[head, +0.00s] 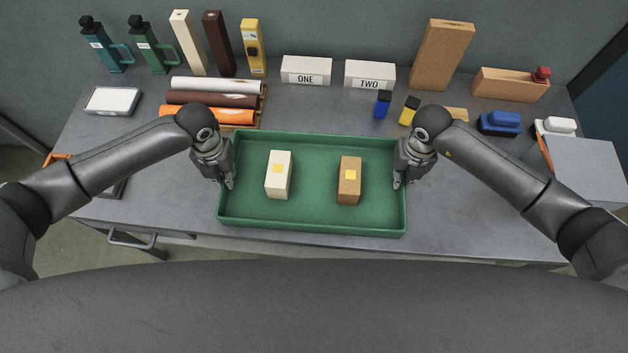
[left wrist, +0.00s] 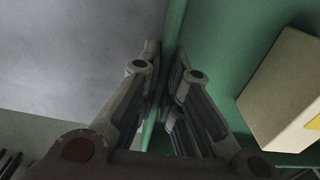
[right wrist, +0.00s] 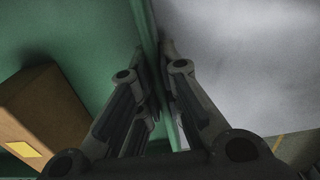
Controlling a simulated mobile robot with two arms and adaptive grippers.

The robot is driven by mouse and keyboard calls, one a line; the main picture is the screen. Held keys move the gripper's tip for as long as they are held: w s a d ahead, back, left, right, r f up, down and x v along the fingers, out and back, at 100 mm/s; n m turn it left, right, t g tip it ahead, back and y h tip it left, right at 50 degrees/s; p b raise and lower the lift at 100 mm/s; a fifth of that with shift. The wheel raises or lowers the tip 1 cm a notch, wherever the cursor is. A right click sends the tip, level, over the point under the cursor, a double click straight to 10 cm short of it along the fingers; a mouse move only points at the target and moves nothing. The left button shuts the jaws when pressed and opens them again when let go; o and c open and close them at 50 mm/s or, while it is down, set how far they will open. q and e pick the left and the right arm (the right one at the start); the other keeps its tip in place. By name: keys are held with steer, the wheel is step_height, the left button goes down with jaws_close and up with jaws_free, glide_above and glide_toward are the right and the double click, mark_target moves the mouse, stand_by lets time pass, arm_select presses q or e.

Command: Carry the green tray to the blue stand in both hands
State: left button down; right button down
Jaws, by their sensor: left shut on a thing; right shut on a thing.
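The green tray (head: 312,212) is at the front middle of the grey table, and I cannot tell whether it touches the tabletop. A cream block (head: 278,182) and a brown block (head: 349,188) stand in it, each with a yellow square. My left gripper (head: 229,186) is shut on the tray's left wall, which runs between its fingers in the left wrist view (left wrist: 168,90). My right gripper (head: 397,185) is shut on the right wall, also between the fingers in the right wrist view (right wrist: 152,80). I cannot make out a blue stand in these views.
Rolls (head: 212,99) on a rack lie just behind the tray's left part. A small blue block (head: 382,105) and a yellow one (head: 409,111) stand behind its right part. Bottles, boxes and ONE (head: 306,70) and TWO (head: 370,75) signs line the back. The tabletop right of the tray is partly clear.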

arm_select(q)
steer(key=shift+w+r, duration=0.1)
steer(key=shift+r, duration=0.05)
arm_select(e)
steer(key=shift+w+r, duration=0.1)
steer(key=shift+r, duration=0.1)
